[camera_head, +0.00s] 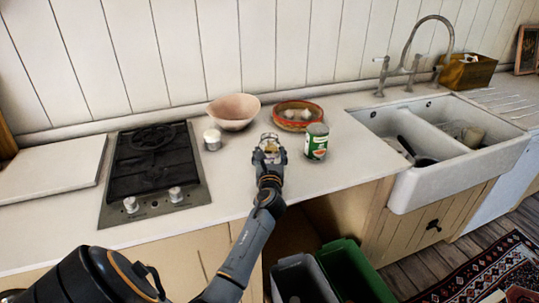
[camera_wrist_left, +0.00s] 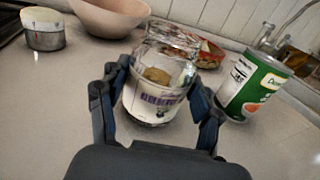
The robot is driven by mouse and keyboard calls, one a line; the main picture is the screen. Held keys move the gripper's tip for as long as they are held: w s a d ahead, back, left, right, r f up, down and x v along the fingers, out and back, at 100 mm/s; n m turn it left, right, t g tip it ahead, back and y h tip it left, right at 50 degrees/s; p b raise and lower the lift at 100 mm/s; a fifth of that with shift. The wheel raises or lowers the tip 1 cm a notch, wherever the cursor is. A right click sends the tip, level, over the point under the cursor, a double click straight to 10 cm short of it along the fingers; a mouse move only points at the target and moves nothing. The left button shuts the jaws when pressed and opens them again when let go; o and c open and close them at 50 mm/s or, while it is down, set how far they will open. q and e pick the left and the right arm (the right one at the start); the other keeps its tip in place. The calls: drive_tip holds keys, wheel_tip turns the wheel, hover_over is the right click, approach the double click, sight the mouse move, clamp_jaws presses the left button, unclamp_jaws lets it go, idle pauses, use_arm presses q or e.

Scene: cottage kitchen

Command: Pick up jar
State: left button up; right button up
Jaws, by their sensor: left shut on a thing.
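The jar (camera_wrist_left: 158,82) is clear glass with a white and purple label and pale contents. In the left wrist view it stands between the two fingers of my left gripper (camera_wrist_left: 157,108), which is shut on it. In the head view the jar (camera_head: 269,142) shows at the tip of my left arm, over the white counter. My left gripper (camera_head: 269,157) partly hides it there. I cannot tell whether the jar's base touches the counter. My right gripper is not in view.
A green can (camera_head: 316,142) stands close on the right of the jar. A pink bowl (camera_head: 233,111), a small white-topped pot (camera_head: 212,139) and a red-brown dish (camera_head: 297,115) stand nearby. The stove (camera_head: 153,170) is left, the double sink (camera_head: 435,140) right. The counter's front strip is clear.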

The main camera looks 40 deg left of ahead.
sight(270, 148)
use_arm(q)
wheel_tip(270, 148, up, 3)
drive_tip(key=shift+p, duration=0.4)
drive_tip(key=s+d+r+p, duration=0.1)
drive_tip(key=s+d+r, duration=0.5)
drive_tip(key=s+r, duration=0.3)
drive_tip(key=s, duration=0.3)
drive_tip(key=shift+s+d+r, duration=0.2)
